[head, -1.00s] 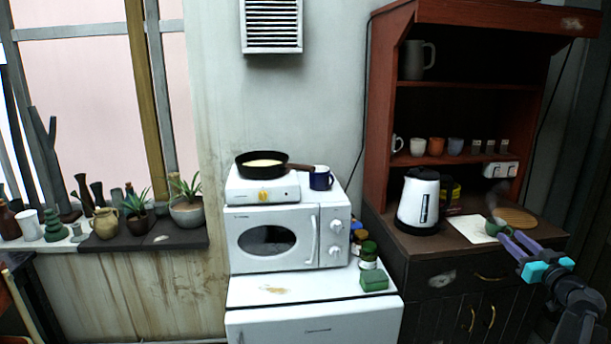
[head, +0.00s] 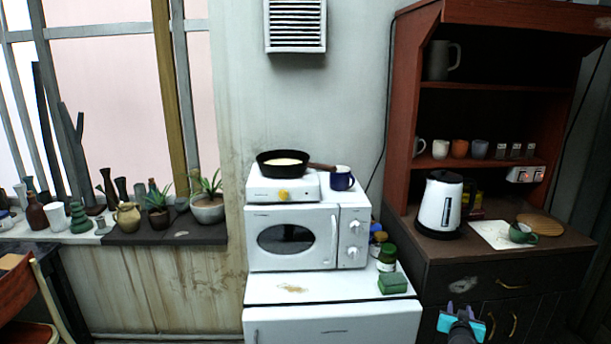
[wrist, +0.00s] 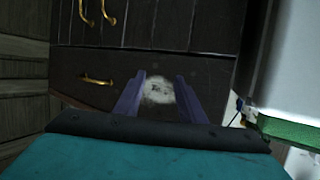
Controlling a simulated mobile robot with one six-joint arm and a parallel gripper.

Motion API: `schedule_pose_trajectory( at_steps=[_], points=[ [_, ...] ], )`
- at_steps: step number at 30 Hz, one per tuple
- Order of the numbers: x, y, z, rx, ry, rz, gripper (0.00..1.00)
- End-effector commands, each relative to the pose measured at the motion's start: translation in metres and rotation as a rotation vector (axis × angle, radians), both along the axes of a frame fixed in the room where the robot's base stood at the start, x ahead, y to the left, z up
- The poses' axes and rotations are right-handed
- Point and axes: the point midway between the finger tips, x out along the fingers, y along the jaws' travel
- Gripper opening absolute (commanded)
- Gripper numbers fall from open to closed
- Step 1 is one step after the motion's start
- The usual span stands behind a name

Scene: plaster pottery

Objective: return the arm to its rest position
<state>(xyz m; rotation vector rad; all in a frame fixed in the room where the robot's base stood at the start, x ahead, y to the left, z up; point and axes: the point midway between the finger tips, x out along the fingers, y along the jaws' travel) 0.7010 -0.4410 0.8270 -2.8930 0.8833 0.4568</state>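My gripper (head: 461,309) is low at the right of the head view, in front of the dark cabinet (head: 440,276). In the wrist view its two purple fingers (wrist: 159,80) stand apart with nothing between them. They point towards a drawer front with a pale worn patch (wrist: 158,90). Most of my arm is below the head view's lower edge. A green cup (head: 519,235) stands on a white sheet (head: 490,230) on the cabinet top, apart from my gripper.
A white kettle (head: 438,205) stands on the cabinet top beside the sheet. A white fridge (head: 330,325) carrying a microwave (head: 300,238) is left of my gripper. A green box (head: 393,284) sits on the fridge's right edge. A wooden chair (head: 45,305) is at far left.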

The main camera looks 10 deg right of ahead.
Motion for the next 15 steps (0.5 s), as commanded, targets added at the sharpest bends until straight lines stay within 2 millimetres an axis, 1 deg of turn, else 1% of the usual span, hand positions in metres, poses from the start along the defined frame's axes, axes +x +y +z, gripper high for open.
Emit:
schedule_pose_trajectory(
  at_steps=[1, 2, 6, 8, 9, 11, 12, 14, 15],
  points=[
    [-0.003, 0.015, -0.022, 0.023, 0.043, -0.012, 0.36],
    [-0.006, 0.021, -0.032, 0.028, 0.064, -0.029, 0.36],
    [-0.02, 0.06, -0.088, 0.077, 0.207, -0.048, 0.36],
    [-0.028, 0.078, -0.11, 0.098, 0.269, -0.05, 0.36],
    [-0.033, 0.09, -0.125, 0.111, 0.311, -0.049, 0.36],
    [-0.043, 0.107, -0.146, 0.131, 0.374, -0.048, 0.36],
    [-0.05, 0.12, -0.159, 0.144, 0.417, -0.045, 0.36],
    [-0.062, 0.138, -0.179, 0.164, 0.482, -0.039, 0.36],
    [-0.07, 0.15, -0.192, 0.176, 0.526, -0.034, 0.36]
  ],
)
